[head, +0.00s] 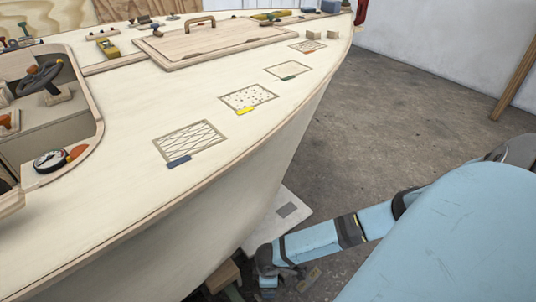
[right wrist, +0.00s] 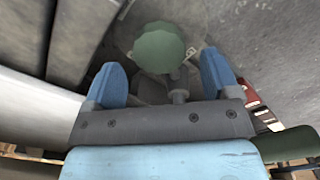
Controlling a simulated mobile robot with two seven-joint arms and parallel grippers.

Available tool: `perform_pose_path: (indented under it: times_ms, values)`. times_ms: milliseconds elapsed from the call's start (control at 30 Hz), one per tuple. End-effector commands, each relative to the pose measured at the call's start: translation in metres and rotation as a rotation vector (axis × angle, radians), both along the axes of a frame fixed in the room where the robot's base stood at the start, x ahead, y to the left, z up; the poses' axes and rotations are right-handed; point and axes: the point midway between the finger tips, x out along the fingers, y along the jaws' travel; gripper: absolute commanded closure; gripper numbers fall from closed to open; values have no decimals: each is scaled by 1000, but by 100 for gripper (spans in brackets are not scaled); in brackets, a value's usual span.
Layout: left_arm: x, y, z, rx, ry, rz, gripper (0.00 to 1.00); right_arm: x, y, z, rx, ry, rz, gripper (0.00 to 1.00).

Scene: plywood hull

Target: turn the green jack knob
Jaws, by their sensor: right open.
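The green jack knob (right wrist: 160,47) is a rounded, faceted knob in the right wrist view, at the top middle. My right gripper (right wrist: 166,84) is open, with one blue fingertip on each side of the knob's lower part. The knob appears between and just beyond the fingertips; I cannot tell whether they touch it. In the head view, my right gripper (head: 281,281) is low beside the hull at the bottom, and the knob cannot be made out there. My left gripper is not in view.
The pale plywood hull (head: 240,170) rises left of my right arm. A light board with a grey square (head: 288,210) lies on the floor by it. A wooden block (head: 222,275) is near the gripper. Open concrete floor (head: 400,120) extends to the right.

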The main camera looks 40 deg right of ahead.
Motion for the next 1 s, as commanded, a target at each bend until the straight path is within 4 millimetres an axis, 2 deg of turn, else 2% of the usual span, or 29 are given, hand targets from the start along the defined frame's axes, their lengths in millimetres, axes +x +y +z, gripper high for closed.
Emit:
perform_pose_path:
  times_ms: [33,167,500,567,733,1000]
  values:
    - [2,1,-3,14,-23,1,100,0,0,-10,1,-1,0,19]
    - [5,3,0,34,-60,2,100,0,0,-19,0,0,0,19]
    - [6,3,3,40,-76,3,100,0,1,-21,1,0,0,19]
    - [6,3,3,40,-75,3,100,0,1,-21,1,0,0,30]
    - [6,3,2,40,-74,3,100,0,1,-21,1,0,0,68]
    - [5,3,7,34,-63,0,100,0,1,-19,2,1,-20,68]
